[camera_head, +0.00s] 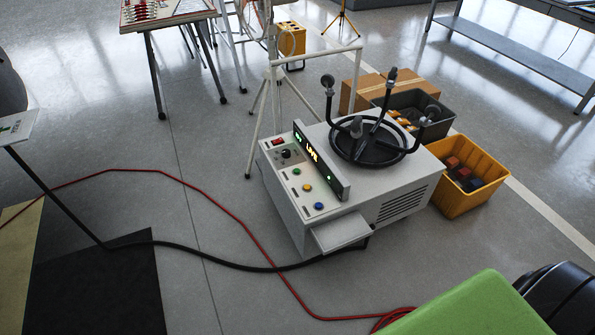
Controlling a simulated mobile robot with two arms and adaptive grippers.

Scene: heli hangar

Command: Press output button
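A light grey machine (285,205) stands on the floor at mid picture. Its sloped control panel carries a red switch (278,141), a dark knob (286,153), a green button (296,171), a yellow button (307,187) and a blue button (319,206) in a row. Their labels are too small to read, so I cannot tell which is the output button. A black display bar (325,168) with lit green and yellowish characters stands beside the buttons. Nothing touches the panel. Neither of my grippers can be made out in the head view.
A black dish with upright arms (372,150) sits on the machine. A yellow crate (462,200), grey bin (440,125) and cardboard box (362,88) stand behind and right. A red hose (225,207) and black cable (200,247) cross the floor. A green object (470,310) fills the lower right.

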